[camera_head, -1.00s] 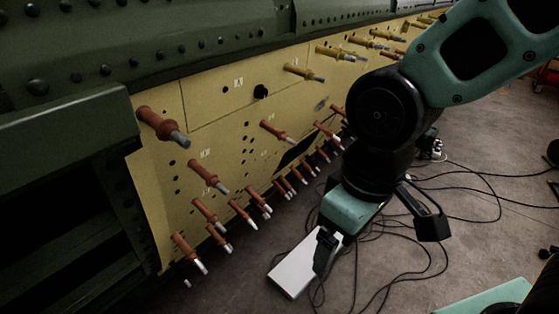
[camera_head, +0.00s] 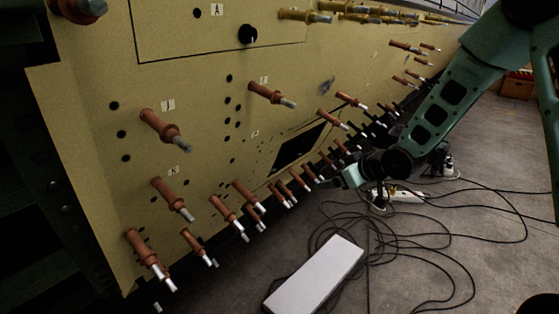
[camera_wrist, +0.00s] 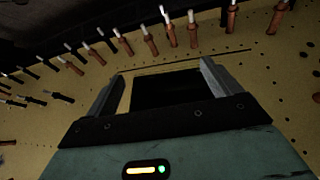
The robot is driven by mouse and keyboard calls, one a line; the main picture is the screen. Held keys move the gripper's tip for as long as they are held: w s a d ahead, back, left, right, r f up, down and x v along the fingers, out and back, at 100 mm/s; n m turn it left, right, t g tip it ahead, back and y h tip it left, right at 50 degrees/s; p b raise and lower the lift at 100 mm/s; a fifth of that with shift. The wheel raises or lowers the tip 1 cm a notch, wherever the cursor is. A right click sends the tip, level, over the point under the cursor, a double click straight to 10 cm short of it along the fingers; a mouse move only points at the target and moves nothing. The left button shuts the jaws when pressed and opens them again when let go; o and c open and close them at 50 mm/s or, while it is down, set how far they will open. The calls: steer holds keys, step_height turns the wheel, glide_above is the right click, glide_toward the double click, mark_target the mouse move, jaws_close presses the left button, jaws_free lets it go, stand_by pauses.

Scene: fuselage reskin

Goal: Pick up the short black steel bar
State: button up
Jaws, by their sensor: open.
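A black rectangle (camera_head: 300,147) shows on the lower part of the yellow panel (camera_head: 200,75). I cannot tell whether it is the short black steel bar or a dark opening. No other thing can be clearly made out as the bar. My gripper (camera_head: 348,177) is low, close to the panel and to the right of the rectangle. In the wrist view my gripper (camera_wrist: 160,82) is open, and the black rectangle (camera_wrist: 167,88) appears between its two fingers. The gap between fingers and panel is hard to judge.
Several orange-brown pins with silver tips (camera_head: 165,130) stick out of the panel, many along its lower edge close to my gripper. A white box (camera_head: 315,277) and loose black cables (camera_head: 400,240) lie on the floor. Open floor lies at the right.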

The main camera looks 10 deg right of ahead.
mark_target(283, 155)
steer(key=w+a+t+y+b, duration=0.1)
steer(key=w+a+y+b, duration=0.1)
steer(key=w, duration=0.4)
steer(key=w+a+f+n+t+y+b, duration=0.1)
steer(key=w+a, duration=0.4)
steer(key=w, duration=0.1)
steer(key=w+a+t+y+b, duration=0.1)
steer(key=w+a+y+b, duration=0.1)
steer(key=w+a, duration=0.2)
steer(key=shift+w+f+n+t+y+b, duration=0.15)
steer(key=shift+w, duration=0.35)
steer(key=shift+w+f+n+t+y+b, duration=0.15)
steer(key=shift+w, duration=0.35)
steer(key=shift+w+a, duration=0.3)
steer(key=shift+w, duration=0.1)
steer(key=shift+r, duration=0.15)
steer(key=c, duration=1.4)
